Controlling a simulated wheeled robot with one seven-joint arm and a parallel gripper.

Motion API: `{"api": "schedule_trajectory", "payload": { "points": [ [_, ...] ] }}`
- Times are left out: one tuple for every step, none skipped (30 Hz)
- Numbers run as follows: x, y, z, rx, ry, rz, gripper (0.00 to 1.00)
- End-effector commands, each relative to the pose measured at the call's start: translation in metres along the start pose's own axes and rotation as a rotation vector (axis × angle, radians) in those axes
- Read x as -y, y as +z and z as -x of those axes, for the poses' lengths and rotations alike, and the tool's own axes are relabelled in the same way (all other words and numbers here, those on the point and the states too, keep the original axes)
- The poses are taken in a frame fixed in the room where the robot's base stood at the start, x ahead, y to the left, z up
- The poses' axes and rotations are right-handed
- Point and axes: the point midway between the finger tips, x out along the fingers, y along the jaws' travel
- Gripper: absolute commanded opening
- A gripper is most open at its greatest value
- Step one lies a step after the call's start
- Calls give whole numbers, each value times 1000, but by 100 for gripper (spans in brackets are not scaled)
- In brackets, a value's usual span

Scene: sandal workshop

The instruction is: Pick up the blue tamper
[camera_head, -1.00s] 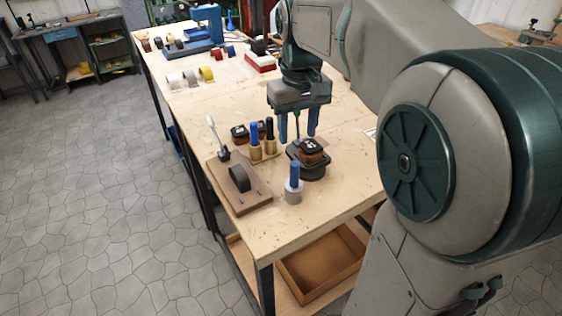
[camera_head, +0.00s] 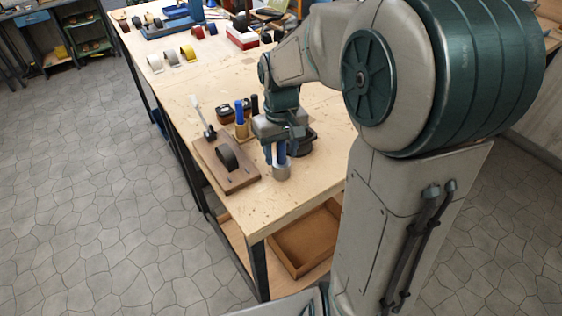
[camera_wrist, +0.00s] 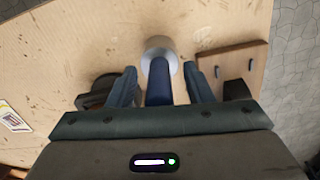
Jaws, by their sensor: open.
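The blue tamper, with a blue handle and a grey metal cylinder base, stands on the workbench near its front end; its base (camera_head: 281,173) shows below my gripper (camera_head: 279,154). In the wrist view the tamper's blue handle (camera_wrist: 158,86) lies between the two fingers of my gripper (camera_wrist: 159,74), with the grey base just beyond the fingertips. The fingers are open, one on each side of the handle, with gaps visible in the wrist view. In the head view the gripper hides most of the handle.
A wooden board (camera_head: 240,183) with a black roll and a pale-handled lever lies left of the tamper. Blue- and black-handled tools (camera_head: 241,128) stand behind it. A dark round device (camera_head: 304,146) sits close on the right. The bench (camera_head: 268,212) is clear in front.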

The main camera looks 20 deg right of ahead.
Motion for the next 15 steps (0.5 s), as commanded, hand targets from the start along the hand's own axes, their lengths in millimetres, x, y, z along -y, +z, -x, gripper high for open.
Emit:
{"api": "schedule_trajectory", "payload": {
  "points": [
    [0, 0, -3, 0, 0, 0, 46],
    [0, 0, -4, -1, 0, 0, 46],
    [0, 0, -5, -1, 1, 0, 46],
    [0, 0, -6, -1, 1, 0, 46],
    [0, 0, -6, -1, 1, 0, 46],
    [0, 0, -6, -2, 1, 0, 46],
    [0, 0, -5, -2, 1, 0, 46],
    [0, 0, -5, -2, 1, 0, 46],
    [0, 0, -5, -2, 1, 0, 41],
    [0, 0, -5, -2, 1, 0, 32],
    [0, 0, -5, -2, 1, 0, 24],
    [0, 0, -5, -2, 1, 0, 13],
    [0, 0, -5, -2, 1, 0, 4],
    [0, 0, -5, -2, 1, 0, 0],
    [0, 0, -5, -2, 1, 0, 0]
  ]
}}
